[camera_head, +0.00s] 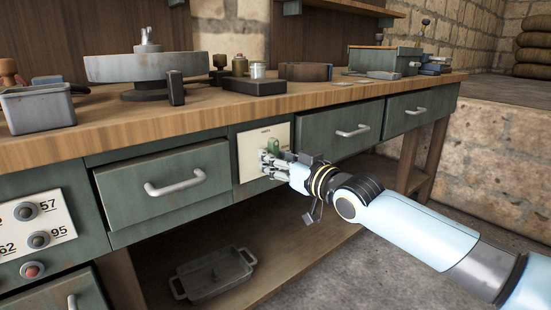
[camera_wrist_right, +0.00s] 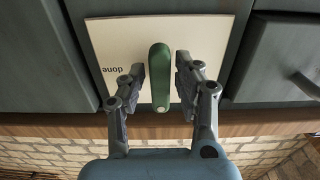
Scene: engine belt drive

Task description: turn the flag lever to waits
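The green flag lever (camera_head: 273,146) is on a cream plate (camera_head: 248,158) set in the bench front between two drawers. In the right wrist view the lever (camera_wrist_right: 160,72) stands lengthwise between my fingers, with a pale dot at its lower end. The word "done" reads upside down on the plate (camera_wrist_right: 112,35), left of the lever. Small lettering above the lever in the head view is too small to read surely. My right gripper (camera_head: 267,164) is open, one finger on each side of the lever, with a visible gap on the left side (camera_wrist_right: 155,88). My left gripper is out of view.
Drawers with handles flank the plate, one on the left (camera_head: 165,190) and one on the right (camera_head: 340,131). A button panel (camera_head: 35,235) is at the far left. The wooden worktop (camera_head: 210,112) overhangs above. A metal tray (camera_head: 215,275) lies on the lower shelf.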

